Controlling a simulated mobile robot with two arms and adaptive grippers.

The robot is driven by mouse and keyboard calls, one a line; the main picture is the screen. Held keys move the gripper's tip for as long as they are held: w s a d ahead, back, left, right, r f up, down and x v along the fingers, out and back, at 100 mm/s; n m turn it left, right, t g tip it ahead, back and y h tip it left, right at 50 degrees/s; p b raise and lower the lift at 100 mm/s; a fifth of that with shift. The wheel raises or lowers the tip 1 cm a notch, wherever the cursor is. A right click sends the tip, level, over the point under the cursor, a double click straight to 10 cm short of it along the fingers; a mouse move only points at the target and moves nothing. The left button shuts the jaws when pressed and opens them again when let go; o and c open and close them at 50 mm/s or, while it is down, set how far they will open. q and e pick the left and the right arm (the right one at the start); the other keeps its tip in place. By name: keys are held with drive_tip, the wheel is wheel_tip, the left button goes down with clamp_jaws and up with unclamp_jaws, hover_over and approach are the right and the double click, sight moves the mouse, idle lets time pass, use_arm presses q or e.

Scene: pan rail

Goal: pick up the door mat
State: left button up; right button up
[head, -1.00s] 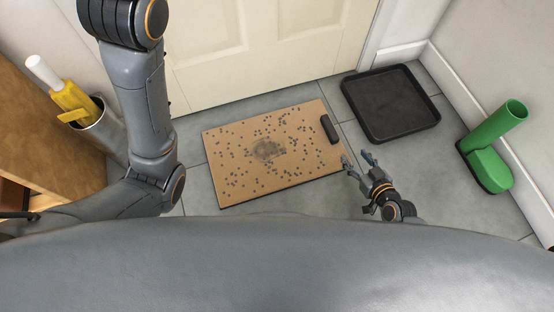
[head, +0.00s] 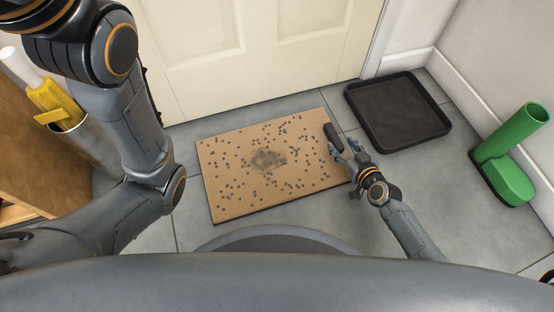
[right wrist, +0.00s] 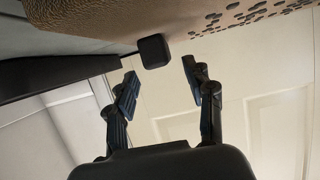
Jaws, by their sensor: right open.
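The tan door mat (head: 225,165) with dark spots and a dark smudge lies flat on the grey floor in front of the door. A black handle (head: 332,134) sits at its right edge. My right gripper (head: 345,148) is open and empty beside the handle, at the mat's right edge. In the right wrist view the open fingers (right wrist: 160,75) point toward the handle's end (right wrist: 153,51), which appears just beyond the gap between the fingertips. The mat (right wrist: 95,15) spans the top of that view. My left arm shows at the left, but its gripper does not.
A black boot tray (head: 398,112) lies right of the mat. A green holder (head: 508,160) stands by the right wall. A metal bin (head: 92,135) with yellow and white items stands at the left beside a wooden cabinet (head: 40,160). The cream door (head: 250,50) closes off the back.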

sight(337, 139)
drive_tip(key=b+x, duration=0.1)
drive_tip(key=x, duration=0.2)
drive_tip(key=shift+w+a+f, duration=0.15)
drive_tip(key=shift+w+a, duration=0.05)
drive_tip(key=shift+w, duration=0.15)
clamp_jaws()
